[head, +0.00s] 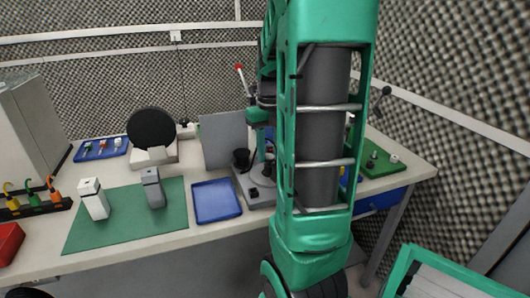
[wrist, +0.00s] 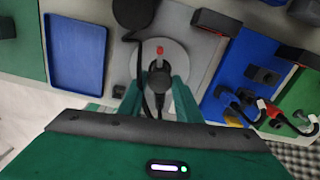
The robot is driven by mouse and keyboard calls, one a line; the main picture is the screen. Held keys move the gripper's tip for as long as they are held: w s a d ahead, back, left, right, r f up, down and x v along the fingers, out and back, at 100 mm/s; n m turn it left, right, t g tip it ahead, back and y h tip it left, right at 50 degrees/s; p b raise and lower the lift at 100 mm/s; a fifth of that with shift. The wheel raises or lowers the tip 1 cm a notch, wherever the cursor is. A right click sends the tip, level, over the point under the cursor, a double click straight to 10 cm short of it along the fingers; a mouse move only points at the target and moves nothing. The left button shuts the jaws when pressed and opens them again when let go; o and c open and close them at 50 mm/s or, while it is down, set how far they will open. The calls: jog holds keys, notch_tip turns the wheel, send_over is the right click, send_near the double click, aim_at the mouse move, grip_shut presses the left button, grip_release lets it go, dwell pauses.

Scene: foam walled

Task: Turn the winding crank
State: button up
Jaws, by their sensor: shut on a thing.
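In the wrist view my gripper (wrist: 158,92) has its two green fingers closed around a black upright handle (wrist: 158,78), apparently the winding crank's grip. The handle stands over a pale round disc (wrist: 178,58) on a grey base. A small red-tipped pin (wrist: 160,51) shows just beyond the handle. A black curved strip runs beside the left finger. In the head view the grey base (head: 258,198) stands on the table, right of the blue tray. My arm hides its right part, and the fingertips cannot be made out there.
The empty blue tray (head: 215,203) lies left of the base, beside a green mat (head: 120,226) with two grey-white blocks. A grey panel (head: 222,139) stands behind. Blue and green boards with cables (wrist: 245,105) lie right in the wrist view.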

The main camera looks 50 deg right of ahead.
aim_at(268, 156)
jog(key=o, duration=1.1)
jog(key=shift+a, duration=0.1)
jog(key=shift+c, duration=0.2)
notch_tip(268, 156, up, 11)
jog(key=shift+w+f, duration=0.15)
